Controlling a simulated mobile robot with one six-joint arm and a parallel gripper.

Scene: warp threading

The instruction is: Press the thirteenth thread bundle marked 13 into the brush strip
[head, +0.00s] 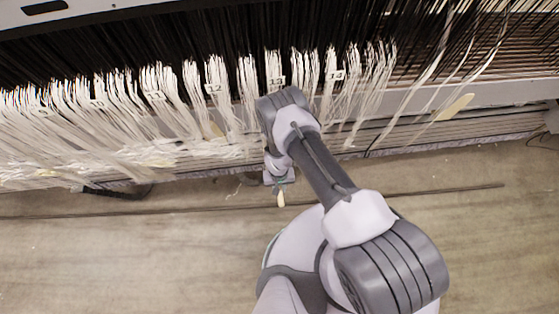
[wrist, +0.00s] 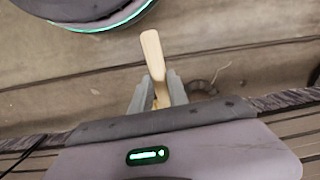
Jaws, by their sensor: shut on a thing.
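The white thread bundle with tag 13 (head: 275,82) hangs from the dark warp threads in the head view, its lower part hidden behind my arm. My gripper (head: 279,185) is below the bundles, at the loom's front edge, apart from the tag. It is shut on a pale cream, flat-ended tool (wrist: 153,55), which sticks out past the fingertips (wrist: 157,92). The tool's end also shows in the head view (head: 281,199), over the floor. A fuzzy dark band (wrist: 288,98), which may be the brush strip, runs on both sides of my gripper in the wrist view.
Bundles tagged 12 (head: 212,88) and 14 (head: 336,76) hang on either side. Another pale flat piece (head: 455,107) lies at the loom's right part. A thin dark line (head: 420,193) crosses the floor. The floor in front is mostly clear.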

